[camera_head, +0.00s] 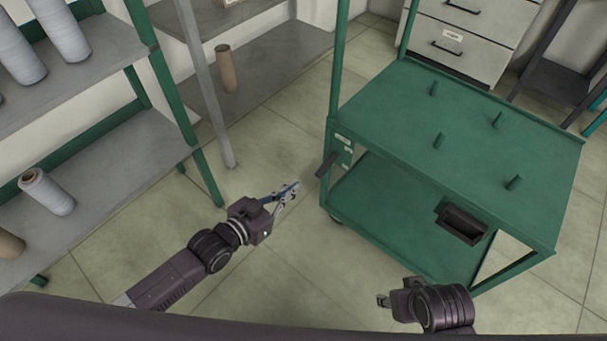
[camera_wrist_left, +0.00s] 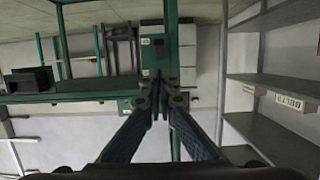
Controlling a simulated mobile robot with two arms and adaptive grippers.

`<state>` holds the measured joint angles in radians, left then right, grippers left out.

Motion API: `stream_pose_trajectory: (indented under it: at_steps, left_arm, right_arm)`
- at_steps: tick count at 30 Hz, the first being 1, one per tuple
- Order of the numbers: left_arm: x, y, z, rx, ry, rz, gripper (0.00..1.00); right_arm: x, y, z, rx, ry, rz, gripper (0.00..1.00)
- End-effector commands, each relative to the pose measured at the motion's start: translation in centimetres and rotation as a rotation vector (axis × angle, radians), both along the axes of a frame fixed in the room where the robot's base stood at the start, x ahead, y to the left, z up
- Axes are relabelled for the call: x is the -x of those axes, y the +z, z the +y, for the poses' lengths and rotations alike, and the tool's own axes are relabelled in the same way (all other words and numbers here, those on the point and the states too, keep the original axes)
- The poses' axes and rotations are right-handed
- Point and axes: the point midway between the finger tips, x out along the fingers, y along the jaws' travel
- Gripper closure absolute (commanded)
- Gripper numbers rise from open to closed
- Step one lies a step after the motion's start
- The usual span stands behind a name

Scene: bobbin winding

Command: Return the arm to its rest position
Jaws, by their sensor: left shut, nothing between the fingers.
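My left gripper (camera_head: 288,192) is shut and empty, held over the open floor between the shelf on the left and the green cart (camera_head: 400,172). Its fingertips are apart from the cart. In the left wrist view its two fingers (camera_wrist_left: 160,98) come together with nothing between them. My right gripper (camera_head: 383,300) shows at the bottom, in front of the cart; its fingers are small and partly hidden, so its opening is unclear.
The cart has several upright green pegs, a dark handle (camera_head: 326,165) and a black bin (camera_head: 462,224). Grey shelves (camera_head: 100,152) at left hold several yarn cones (camera_head: 47,192). A brown cone (camera_head: 226,69) stands on a low shelf. Tiled floor (camera_head: 262,150) between shelf and cart is free.

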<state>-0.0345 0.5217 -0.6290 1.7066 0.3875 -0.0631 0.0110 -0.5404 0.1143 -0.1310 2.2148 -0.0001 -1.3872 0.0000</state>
Motion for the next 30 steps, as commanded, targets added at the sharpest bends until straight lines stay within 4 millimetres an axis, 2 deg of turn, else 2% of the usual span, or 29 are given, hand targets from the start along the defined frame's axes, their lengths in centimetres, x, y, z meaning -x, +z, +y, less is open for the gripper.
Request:
stream_pose_trajectory:
  at_steps: [6, 23, 26, 30]
  left_arm:
    - [1.0, 0.0, 0.7, 0.001, -0.001, -0.002, 1.00]
    - [1.0, 0.0, 0.6, 0.000, 0.000, 0.002, 1.00]
    - [1.5, -0.6, 0.4, -0.015, 0.011, 0.036, 1.00]
    - [3.5, -2.6, 0.5, -0.079, 0.055, 0.161, 1.00]
  right_arm:
    - [-0.1, -0.7, 0.1, -0.001, 0.000, 0.002, 0.60]
    - [-0.1, -0.7, 0.1, 0.000, 0.001, 0.002, 0.60]
    - [-0.1, -0.7, 0.1, -0.001, 0.001, 0.002, 0.60]
    - [-0.1, -0.7, 0.1, 0.000, 0.001, 0.002, 0.60]
